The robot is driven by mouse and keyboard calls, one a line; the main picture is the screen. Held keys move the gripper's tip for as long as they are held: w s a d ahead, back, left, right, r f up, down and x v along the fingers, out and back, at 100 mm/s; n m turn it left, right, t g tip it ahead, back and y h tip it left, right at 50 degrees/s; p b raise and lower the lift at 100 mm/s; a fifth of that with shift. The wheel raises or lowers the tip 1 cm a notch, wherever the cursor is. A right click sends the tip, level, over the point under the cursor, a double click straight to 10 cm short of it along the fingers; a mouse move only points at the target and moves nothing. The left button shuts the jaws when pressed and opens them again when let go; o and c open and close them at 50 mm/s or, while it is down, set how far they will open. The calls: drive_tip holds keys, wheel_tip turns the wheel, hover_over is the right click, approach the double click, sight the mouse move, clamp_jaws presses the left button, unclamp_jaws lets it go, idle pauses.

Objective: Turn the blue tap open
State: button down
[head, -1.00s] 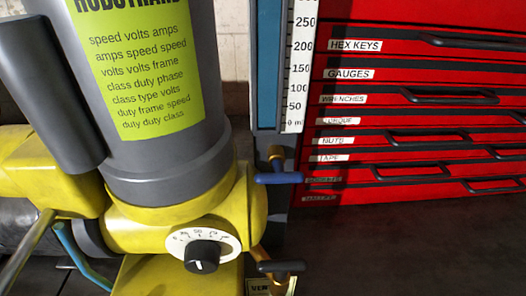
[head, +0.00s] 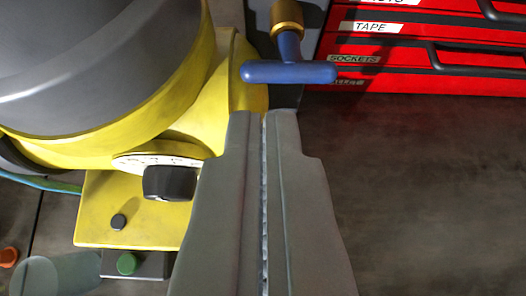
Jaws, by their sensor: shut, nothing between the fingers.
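The blue tap (head: 290,72) has a T-shaped handle on a brass fitting (head: 287,15), near the top middle of the head view. Its crossbar lies roughly level in the picture. My gripper (head: 264,114) comes up from the bottom with its two grey fingers shut together and nothing between them. The fingertips appear just below the crossbar in the picture, and I cannot tell how far they are from it in depth. The black-handled tap is not visible now.
A grey and yellow motor housing (head: 140,110) stands at left, with a black dial knob (head: 170,182) close to my gripper. A red drawer cabinet (head: 460,85) with black handles is at upper right. Dark floor (head: 430,200) at right is clear. A green button (head: 127,263) sits lower left.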

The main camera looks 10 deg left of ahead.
sight(262, 76)
drive_tip(key=shift+x, duration=2.5)
drive_tip(key=shift+s+a+f, duration=0.1)
drive_tip(key=shift+a+f, duration=0.45)
drive_tip(key=shift+f, duration=0.2)
drive_tip(key=shift+r, duration=0.2)
idle(0.4)
